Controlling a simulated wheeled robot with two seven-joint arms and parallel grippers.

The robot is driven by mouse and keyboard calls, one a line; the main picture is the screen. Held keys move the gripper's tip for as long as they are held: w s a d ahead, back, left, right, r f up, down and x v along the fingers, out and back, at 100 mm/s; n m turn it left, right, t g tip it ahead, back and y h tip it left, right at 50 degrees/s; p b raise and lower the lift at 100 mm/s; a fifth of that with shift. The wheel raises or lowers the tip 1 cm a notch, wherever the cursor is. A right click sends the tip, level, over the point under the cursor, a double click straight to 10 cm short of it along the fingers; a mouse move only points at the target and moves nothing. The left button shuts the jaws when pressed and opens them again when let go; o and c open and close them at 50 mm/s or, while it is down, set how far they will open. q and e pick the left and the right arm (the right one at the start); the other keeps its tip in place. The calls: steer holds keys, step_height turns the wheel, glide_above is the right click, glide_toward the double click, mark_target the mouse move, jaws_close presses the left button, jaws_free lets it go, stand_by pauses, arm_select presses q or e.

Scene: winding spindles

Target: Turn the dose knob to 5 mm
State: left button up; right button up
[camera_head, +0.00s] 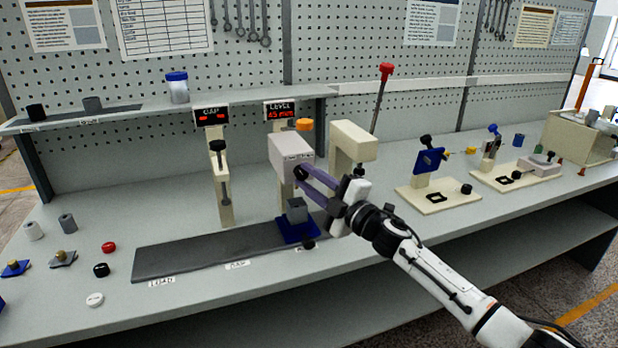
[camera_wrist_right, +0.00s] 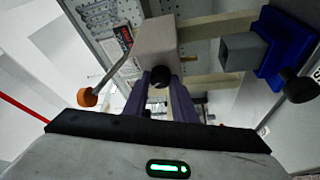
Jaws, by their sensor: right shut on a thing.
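A grey dispenser box (camera_head: 291,149) stands on a cream post behind the dark mat, with an orange cap on a bent rod beside its top. The dose knob, a small black knob (camera_wrist_right: 160,76), sits on its front face; the box also shows in the right wrist view (camera_wrist_right: 153,42). My right gripper (camera_head: 302,178) reaches in from the right, its purple fingers shut on the knob, one on each side. The red LEVEL display (camera_head: 281,115) above seems to read 45 mm. My left gripper is not in view.
A blue fixture (camera_head: 297,230) holding a grey block stands just below the box. A cream column (camera_head: 355,141) with a red-topped lever is at the right. A CUP display (camera_head: 212,116) on a post is to the left. The dark mat (camera_head: 190,261) is mostly bare.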

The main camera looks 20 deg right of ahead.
steer(key=shift+f, duration=0.1)
steer(key=o, duration=1)
steer(key=shift+o, duration=0.2)
steer(key=b+v, duration=0.1)
steer(key=v, duration=0.9)
steer(key=shift+s+d, duration=0.1)
steer(key=shift+s, duration=0.05)
